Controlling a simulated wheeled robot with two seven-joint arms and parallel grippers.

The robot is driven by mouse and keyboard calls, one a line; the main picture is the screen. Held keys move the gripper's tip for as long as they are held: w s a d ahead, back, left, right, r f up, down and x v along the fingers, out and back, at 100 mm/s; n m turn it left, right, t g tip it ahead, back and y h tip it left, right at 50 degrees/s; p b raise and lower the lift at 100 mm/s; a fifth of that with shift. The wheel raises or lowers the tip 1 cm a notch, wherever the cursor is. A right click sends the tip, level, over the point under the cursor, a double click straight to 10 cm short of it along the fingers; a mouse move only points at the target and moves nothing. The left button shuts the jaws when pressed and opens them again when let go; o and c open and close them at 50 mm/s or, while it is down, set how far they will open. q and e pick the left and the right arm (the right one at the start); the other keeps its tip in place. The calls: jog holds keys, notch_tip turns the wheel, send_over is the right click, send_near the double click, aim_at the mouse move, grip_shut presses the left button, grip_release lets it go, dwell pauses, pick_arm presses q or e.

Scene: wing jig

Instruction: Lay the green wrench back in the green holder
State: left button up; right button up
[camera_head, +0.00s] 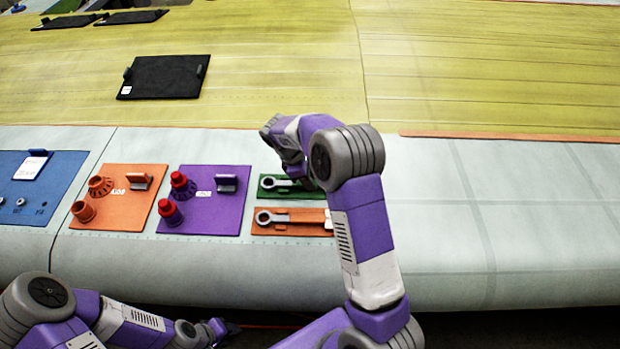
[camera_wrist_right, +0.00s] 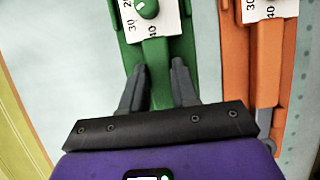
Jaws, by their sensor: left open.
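The green holder (camera_head: 308,194) is a flat green plate on the pale wing edge. The green wrench (camera_head: 271,183) lies along it, its grey ring end at the left; my right arm hides its other end. In the right wrist view the wrench's green handle (camera_wrist_right: 158,88) lies over the green holder (camera_wrist_right: 185,50). My right gripper (camera_wrist_right: 158,66) has its two fingers apart, one on each side of the handle; I cannot tell whether they touch it. My left gripper (camera_head: 222,328) is open and empty at the front, below the wing edge.
An orange holder (camera_head: 290,230) with a similar wrench (camera_head: 300,217) lies just in front. Purple (camera_head: 212,220), orange (camera_head: 140,213) and blue (camera_head: 60,185) boards with parts stand to the left. A black board (camera_head: 160,77) lies further back. The wing surface to the right is clear.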

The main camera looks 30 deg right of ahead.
jog(key=o, duration=0.5)
jog(key=shift+r, duration=0.1)
jog(key=v, duration=0.7)
jog(key=shift+w+r, duration=0.1)
jog(key=shift+r, duration=0.15)
